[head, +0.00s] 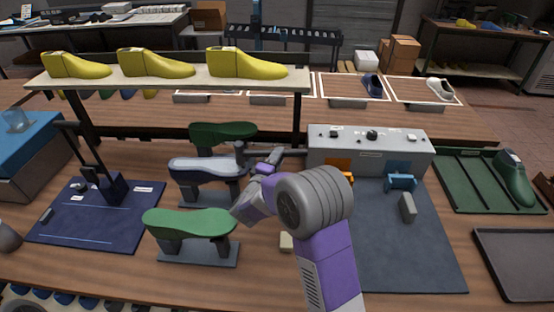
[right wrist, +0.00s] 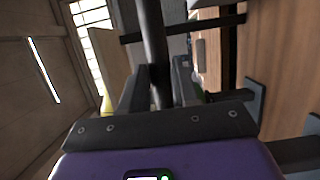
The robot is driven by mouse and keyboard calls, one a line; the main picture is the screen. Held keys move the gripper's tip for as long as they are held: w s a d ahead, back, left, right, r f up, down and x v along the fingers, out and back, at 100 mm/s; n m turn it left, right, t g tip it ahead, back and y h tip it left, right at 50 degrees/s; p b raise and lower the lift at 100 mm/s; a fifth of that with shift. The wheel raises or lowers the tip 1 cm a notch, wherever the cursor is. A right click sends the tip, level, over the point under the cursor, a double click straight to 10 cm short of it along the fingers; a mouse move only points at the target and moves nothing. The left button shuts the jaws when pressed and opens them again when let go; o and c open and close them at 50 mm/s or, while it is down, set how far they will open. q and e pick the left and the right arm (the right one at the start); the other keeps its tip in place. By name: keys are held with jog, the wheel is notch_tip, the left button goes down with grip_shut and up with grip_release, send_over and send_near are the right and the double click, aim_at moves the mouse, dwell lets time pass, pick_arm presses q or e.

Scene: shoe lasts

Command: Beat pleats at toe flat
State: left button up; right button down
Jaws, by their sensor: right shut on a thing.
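My right gripper (head: 270,160) reaches in over the middle of the bench, just right of the middle stand. It is shut on a dark tool handle, which runs between the two fingers in the right wrist view (right wrist: 153,50). The tool's head cannot be made out clearly. A dark blue shoe upper with a pale edge (head: 205,168) lies sole up on the middle stand, to the left of the gripper. Its pleats are too small to see. My left gripper is not in view.
Green lasts stand on the front stand (head: 190,222) and rear stand (head: 222,132). A shelf (head: 170,80) with yellow lasts spans behind. A grey machine box (head: 370,143) stands right, a blue mat (head: 95,225) lies left, and a green tray (head: 470,182) lies far right.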

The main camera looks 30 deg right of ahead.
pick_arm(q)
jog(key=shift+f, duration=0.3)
pick_arm(e)
notch_tip(320, 180, up, 4)
jog(key=shift+r, duration=0.2)
dwell(0.5)
